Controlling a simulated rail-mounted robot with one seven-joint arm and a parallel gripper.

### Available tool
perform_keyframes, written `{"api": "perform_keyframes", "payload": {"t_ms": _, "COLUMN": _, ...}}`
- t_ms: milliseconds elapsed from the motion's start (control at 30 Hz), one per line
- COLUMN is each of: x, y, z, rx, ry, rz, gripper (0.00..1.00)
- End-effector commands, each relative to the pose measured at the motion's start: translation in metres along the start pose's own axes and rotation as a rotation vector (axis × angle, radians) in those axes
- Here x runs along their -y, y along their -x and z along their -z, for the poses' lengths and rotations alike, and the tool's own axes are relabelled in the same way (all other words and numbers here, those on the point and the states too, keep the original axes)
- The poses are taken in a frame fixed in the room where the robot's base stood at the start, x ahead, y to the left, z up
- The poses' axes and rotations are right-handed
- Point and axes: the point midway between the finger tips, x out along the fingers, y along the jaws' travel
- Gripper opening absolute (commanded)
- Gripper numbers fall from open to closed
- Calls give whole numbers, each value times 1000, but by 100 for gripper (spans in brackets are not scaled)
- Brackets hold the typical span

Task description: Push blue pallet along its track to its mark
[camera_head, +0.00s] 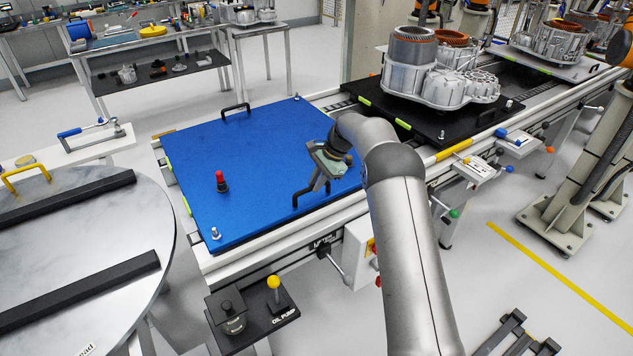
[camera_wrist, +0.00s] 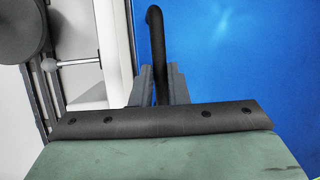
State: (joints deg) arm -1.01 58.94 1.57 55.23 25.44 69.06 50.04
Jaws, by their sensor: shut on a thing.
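The blue pallet (camera_head: 262,152) lies flat on the track at the left end of the conveyor. It has a black handle at its far edge and another black handle (camera_head: 302,196) at its near edge. My gripper (camera_head: 318,186) reaches down at the near edge and is shut on this near handle. In the wrist view my gripper (camera_wrist: 163,88) has its two fingers on either side of the handle (camera_wrist: 155,35), beside the blue pallet surface (camera_wrist: 240,60). I cannot make out the mark in these views.
A black pallet (camera_head: 420,122) carrying a metal housing (camera_head: 435,72) stands to the right on the same line. A round table (camera_head: 90,260) is at the left. An oil pump stand (camera_head: 255,315) is in front. Small levers line the conveyor's near side.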

Motion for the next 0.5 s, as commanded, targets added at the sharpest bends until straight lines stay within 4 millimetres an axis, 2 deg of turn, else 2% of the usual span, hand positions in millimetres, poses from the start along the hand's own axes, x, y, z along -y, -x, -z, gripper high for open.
{"api": "perform_keyframes", "payload": {"t_ms": 100, "x": -1, "y": -1, "z": 0, "rx": 1, "ry": -1, "rz": -2, "gripper": 0}}
{"api": "perform_keyframes", "payload": {"t_ms": 133, "x": -1, "y": -1, "z": 0, "rx": 1, "ry": -1, "rz": -2, "gripper": 23}}
{"api": "perform_keyframes", "payload": {"t_ms": 200, "x": -1, "y": -1, "z": 0, "rx": 0, "ry": -1, "rz": -2, "gripper": 36}}
{"api": "perform_keyframes", "payload": {"t_ms": 500, "x": 0, "y": 1, "z": 0, "rx": 0, "ry": 0, "rz": 0, "gripper": 36}}
